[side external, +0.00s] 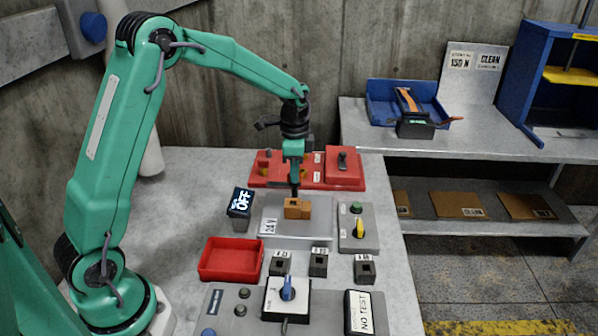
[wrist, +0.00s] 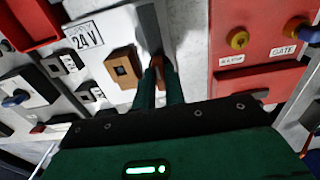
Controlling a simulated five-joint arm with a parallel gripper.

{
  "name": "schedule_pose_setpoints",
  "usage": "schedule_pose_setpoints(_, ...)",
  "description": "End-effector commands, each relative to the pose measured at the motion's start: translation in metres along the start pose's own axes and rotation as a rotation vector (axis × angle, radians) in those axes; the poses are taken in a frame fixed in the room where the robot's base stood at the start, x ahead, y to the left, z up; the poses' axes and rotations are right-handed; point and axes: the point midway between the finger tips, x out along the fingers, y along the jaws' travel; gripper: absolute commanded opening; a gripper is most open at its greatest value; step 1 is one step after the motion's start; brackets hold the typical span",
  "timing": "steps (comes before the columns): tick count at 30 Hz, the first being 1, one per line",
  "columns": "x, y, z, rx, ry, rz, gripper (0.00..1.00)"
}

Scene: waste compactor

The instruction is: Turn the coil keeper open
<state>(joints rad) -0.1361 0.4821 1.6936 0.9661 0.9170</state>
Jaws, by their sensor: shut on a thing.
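A brown, square-faced coil block (side external: 298,210) sits on a grey plate marked 24 V. My gripper (side external: 294,192) points down at the block from above. In the wrist view its two green fingers (wrist: 160,77) are shut on a small orange-brown piece (wrist: 157,62) beside the block, which appears to be the coil keeper. The fingers hide part of it, and I cannot tell how far it is turned.
Behind the plate is a red panel (side external: 320,178); its GATE label (wrist: 284,50) shows in the wrist view. A black OFF display (side external: 240,205) stands left, a grey box with a yellow knob (side external: 359,230) right. A red tray (side external: 231,260) and several small dark sockets (side external: 318,263) lie in front.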

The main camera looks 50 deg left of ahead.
Motion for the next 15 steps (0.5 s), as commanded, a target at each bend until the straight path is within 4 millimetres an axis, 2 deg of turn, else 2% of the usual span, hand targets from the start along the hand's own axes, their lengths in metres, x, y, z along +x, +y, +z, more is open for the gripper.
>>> schedule_pose_setpoints(14, -0.0012, -0.0002, -0.0001, 0.022, 0.001, -0.001, 0.0)
schedule_pose_setpoints(15, -0.0012, -0.0002, -0.0001, 0.022, 0.001, -0.001, 0.16)
